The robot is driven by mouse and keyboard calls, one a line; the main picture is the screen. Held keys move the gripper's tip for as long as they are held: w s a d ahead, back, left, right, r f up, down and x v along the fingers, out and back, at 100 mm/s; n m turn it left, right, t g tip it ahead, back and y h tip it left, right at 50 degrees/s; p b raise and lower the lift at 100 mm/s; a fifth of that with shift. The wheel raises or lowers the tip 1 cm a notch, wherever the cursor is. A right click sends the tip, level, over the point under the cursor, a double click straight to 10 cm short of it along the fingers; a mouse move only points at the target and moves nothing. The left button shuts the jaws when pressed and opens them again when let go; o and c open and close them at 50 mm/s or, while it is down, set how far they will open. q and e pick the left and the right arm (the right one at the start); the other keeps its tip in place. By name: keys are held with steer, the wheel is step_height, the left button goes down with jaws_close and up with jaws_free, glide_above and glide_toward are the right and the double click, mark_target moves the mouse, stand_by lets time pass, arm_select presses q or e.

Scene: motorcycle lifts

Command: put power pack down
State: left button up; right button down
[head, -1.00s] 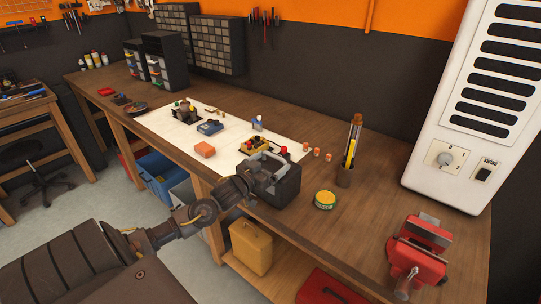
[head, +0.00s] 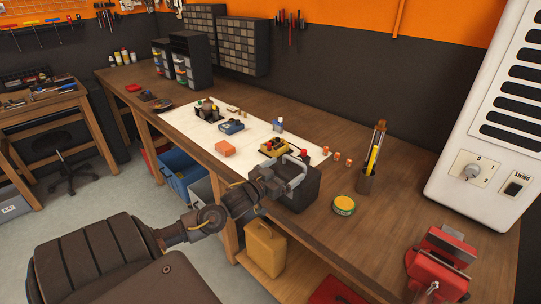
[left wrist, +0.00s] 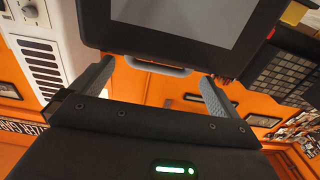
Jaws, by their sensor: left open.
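The power pack (head: 297,192) is a dark box with a grey carry handle. It stands upright on the wooden bench (head: 325,225), close to the front edge. My left gripper (head: 287,174) reaches in from the left at the handle, open, and hides part of the pack's near top. In the left wrist view, the open fingers of my left gripper (left wrist: 156,88) are on either side of the handle (left wrist: 158,67), with the pack's dark body (left wrist: 175,28) beyond. I cannot tell whether a finger touches the handle. My right gripper is not in view.
A white mat (head: 195,130) with parts lies to the left.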

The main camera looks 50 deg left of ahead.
arm_select(q)
steer(key=s+b, duration=0.2)
steer(key=s, duration=0.7)
steer(key=shift+d, duration=0.1)
